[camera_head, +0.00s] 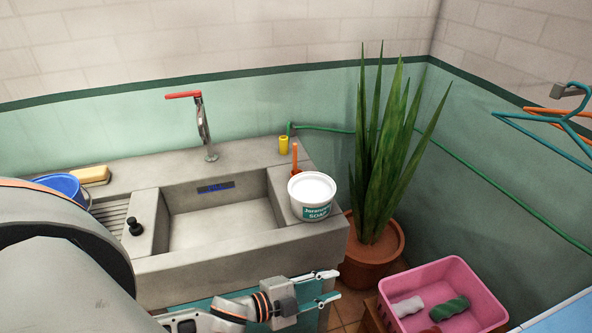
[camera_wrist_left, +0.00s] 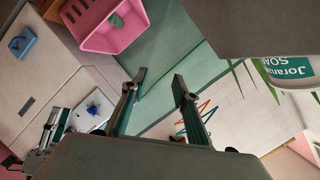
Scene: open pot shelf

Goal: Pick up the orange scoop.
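The orange scoop (camera_head: 295,158) shows in the head view as a thin upright orange handle behind the white soap tub (camera_head: 312,194), at the sink's right end. Its lower part is partly hidden by the tub. My left gripper (camera_head: 333,285) is in front of the sink, at the bottom of the head view, nearer than the tub and scoop. Its fingers are apart with nothing between them, also in the left wrist view (camera_wrist_left: 159,80). The tub shows at the right there (camera_wrist_left: 290,70); I cannot make out the scoop. What looks like my right gripper (camera_wrist_left: 52,130) shows small at the left.
The concrete sink (camera_head: 215,262) has a red-handled tap (camera_head: 203,130). A tall potted plant (camera_head: 377,170) stands right of the sink. A pink crate (camera_head: 462,275) is at the lower right; hangers (camera_head: 562,120) hang above.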

